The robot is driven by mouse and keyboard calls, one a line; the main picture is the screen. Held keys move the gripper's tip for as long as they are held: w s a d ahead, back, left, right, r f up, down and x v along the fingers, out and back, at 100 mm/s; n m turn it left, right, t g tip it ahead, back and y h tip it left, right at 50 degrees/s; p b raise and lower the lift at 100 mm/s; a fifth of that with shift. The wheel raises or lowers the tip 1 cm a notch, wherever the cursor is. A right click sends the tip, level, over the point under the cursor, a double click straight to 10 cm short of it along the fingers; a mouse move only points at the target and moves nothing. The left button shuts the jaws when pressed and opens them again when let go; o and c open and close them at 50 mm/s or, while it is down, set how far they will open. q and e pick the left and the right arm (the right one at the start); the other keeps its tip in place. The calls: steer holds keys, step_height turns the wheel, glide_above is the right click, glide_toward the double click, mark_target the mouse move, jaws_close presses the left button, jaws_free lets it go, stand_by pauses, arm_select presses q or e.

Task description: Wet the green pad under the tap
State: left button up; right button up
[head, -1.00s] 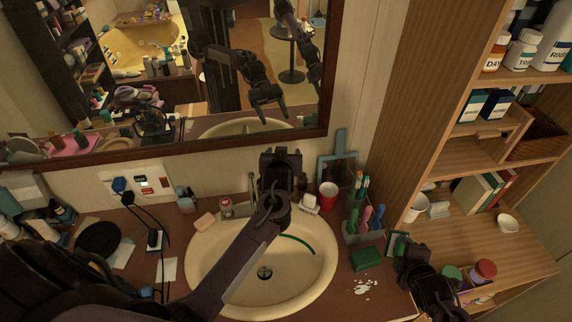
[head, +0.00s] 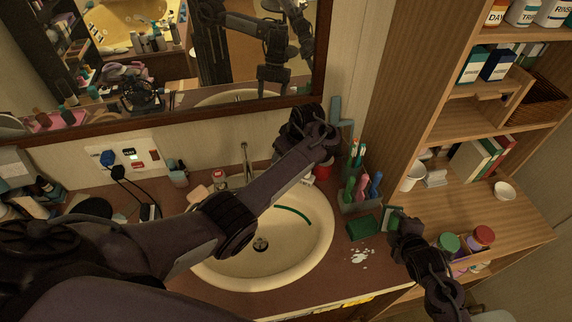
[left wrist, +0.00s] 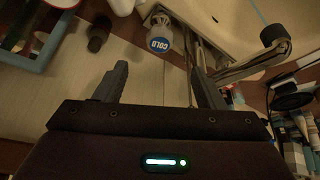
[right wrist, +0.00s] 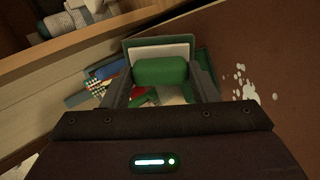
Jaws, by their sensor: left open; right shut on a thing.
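My right gripper (head: 399,224) is shut on the green pad (right wrist: 160,70). A pale, green-edged face (right wrist: 160,48) lies just behind its green grip, and shows in the head view (head: 389,216). It is held over the counter, right of the basin. The cream basin (head: 215,273) has a green streak inside. The tap spout (head: 246,162) stands behind it. The blue COLD knob (left wrist: 158,42) is beyond the open, empty fingers of my left gripper (left wrist: 160,80), apart from them. In the head view my left arm crosses the basin and partly hides it.
A dark green block (head: 363,228) lies on the counter beside the held pad, near white splashes (head: 360,257). A brush holder (head: 358,203) and a partly hidden red cup (head: 322,171) stand behind. A wooden shelf (head: 470,215) closes off the right side.

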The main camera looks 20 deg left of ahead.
arm_select(q)
steer(key=b+x, duration=0.1)
steer(key=x, duration=0.9)
steer(key=shift+w+b, duration=0.1)
steer(key=shift+b, duration=0.3)
arm_select(e)
step_height(320, 180, down, 2)
steer(key=shift+f, duration=0.15)
